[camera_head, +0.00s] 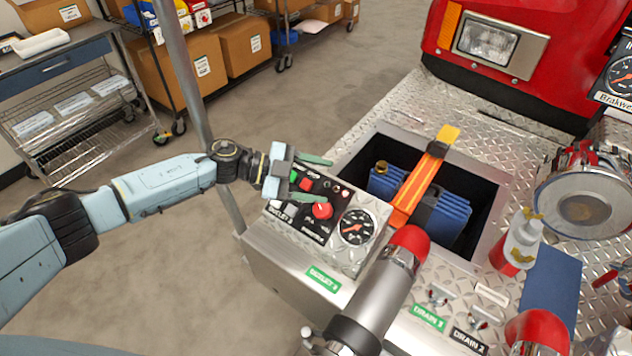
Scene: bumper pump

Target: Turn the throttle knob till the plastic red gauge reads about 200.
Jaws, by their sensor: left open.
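The red throttle knob (322,210) sits on the black control panel, left of a round gauge. This gauge (357,227) has a black face, pale rim and orange-red needle; its numbers are too small to read. My left gripper (321,179) reaches in from the left above the panel's upper part. Its two green fingers are apart with nothing between them. The lower finger is just above the knob in the picture; I cannot tell whether they touch. My right gripper is not in view.
A metal pipe with a red end (408,242) rises right of the gauge. An open bay behind holds a blue case (450,215) with an orange strap (415,190). Another gauge (620,76) is cut off at right. A bottle (518,240) stands on the bumper.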

